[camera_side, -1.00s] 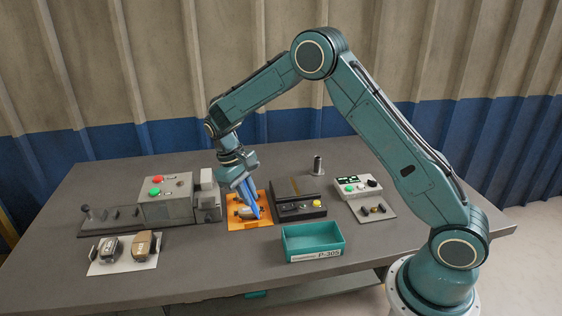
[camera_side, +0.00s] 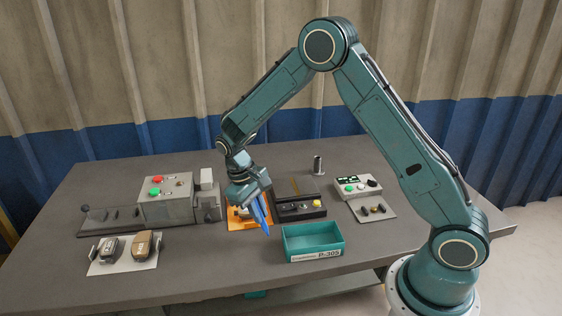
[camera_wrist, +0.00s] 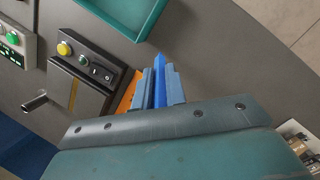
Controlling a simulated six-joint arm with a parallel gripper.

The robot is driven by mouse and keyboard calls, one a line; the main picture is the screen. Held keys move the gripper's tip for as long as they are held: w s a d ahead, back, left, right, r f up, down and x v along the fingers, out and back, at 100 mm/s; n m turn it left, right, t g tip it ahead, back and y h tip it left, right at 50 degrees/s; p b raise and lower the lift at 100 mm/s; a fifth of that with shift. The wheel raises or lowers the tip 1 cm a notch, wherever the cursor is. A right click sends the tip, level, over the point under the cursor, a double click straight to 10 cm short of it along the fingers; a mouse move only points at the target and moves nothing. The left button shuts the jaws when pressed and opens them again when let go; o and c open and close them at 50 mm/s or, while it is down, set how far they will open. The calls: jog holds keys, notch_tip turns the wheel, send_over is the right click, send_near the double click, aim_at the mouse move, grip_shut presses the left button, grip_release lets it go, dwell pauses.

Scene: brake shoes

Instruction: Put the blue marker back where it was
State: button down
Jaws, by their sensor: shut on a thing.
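My gripper (camera_side: 258,208) is shut on the blue marker (camera_side: 265,228), whose tip points down toward the table between the orange mat and the teal bin. In the wrist view my gripper (camera_wrist: 159,90) has the marker (camera_wrist: 159,68) between its two blue-grey fingers, with its tip sticking out past them. The orange mat (camera_side: 236,224) lies just behind and left of the marker, mostly hidden by my gripper in the side view. Its edge also shows in the wrist view (camera_wrist: 128,92).
A teal bin (camera_side: 313,253) labelled P-305 stands right of the marker. A dark box with a yellow button (camera_side: 300,212) sits behind it. A grey control box (camera_side: 165,205) is at left. Two brake shoes lie on a white sheet (camera_side: 122,268). A metal cylinder (camera_side: 318,166) stands at the back.

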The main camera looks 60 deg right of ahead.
jog(key=w+d+r+m+y, duration=0.1)
jog(key=w+d+r+m, duration=0.15)
jog(key=d, duration=0.35)
jog(key=w+d+r+m+t, duration=0.1)
jog(key=w+d+r, duration=0.3)
jog(key=d, duration=0.2)
jog(key=w+d+r+m+y, duration=0.1)
jog(key=w+d+r, duration=0.25)
jog(key=d, duration=0.35)
jog(key=s+d+r+m+t, duration=0.1)
jog(key=s+d+r+m, duration=0.1)
jog(key=d+r, duration=0.4)
jog(key=s+d+r+m, duration=0.2)
jog(key=s+d+r, duration=0.3)
jog(key=d, duration=0.9)
jog(key=shift+d+r+t, duration=0.25)
jog(key=shift+r+t, duration=0.15)
jog(key=shift+r, duration=0.4)
jog(key=shift+s, duration=0.1)
notch_tip(320, 180, down, 16)
jog(key=shift+r, duration=0.15)
jog(key=shift+f, duration=2.15)
